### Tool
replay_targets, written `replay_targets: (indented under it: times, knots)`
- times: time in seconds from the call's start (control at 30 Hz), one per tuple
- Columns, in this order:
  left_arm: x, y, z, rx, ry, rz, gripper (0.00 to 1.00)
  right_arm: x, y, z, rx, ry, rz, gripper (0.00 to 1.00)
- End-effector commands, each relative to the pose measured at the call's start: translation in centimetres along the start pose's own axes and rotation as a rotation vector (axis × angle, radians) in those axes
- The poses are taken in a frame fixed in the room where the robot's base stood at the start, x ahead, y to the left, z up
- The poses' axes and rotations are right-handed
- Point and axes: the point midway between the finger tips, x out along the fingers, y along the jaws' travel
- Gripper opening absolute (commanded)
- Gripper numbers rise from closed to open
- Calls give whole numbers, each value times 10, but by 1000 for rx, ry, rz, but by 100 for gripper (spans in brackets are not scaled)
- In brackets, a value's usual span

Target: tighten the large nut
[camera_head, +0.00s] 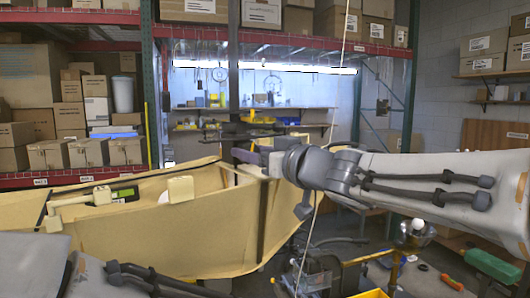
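My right arm reaches in from the right, and its gripper (243,156) is at the picture's centre, beside a dark upright rod (233,70). Dark horizontal pieces (240,132) cross the rod just above the gripper. The fingers blend into these dark parts, so I cannot tell whether they are open or shut. I cannot pick out the large nut. Only part of my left arm shows at the lower left; its gripper is not in view.
A large cream-coloured panel or tray (210,235) fills the left and centre, with a cream block (180,189) at its edge. At the lower right are a white bulb (417,225), a green object (492,267) and an orange-handled tool (452,283). Shelves of boxes (30,75) stand behind.

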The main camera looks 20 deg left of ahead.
Motion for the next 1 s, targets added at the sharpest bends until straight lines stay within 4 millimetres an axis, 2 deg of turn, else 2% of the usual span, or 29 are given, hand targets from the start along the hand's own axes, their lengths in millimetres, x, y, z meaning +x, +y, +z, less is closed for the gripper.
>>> replay_targets:
  times: [0.03,0.1,0.13,0.37,0.57,1.0]
  knots:
    - [0,0,0,0,0,0,88,0,0,0,0,0,0,31]
    - [0,0,0,0,0,0,88,0,0,0,0,0,0,4]
    - [0,0,0,0,0,0,88,0,0,0,0,0,0,2]
    - [0,0,0,0,0,0,88,0,0,0,-21,0,0,2]
    - [0,0,0,0,0,0,88,0,0,0,-106,0,0,2]
    - [3,0,0,0,0,0,88,-1,-1,1,-489,0,1,2]
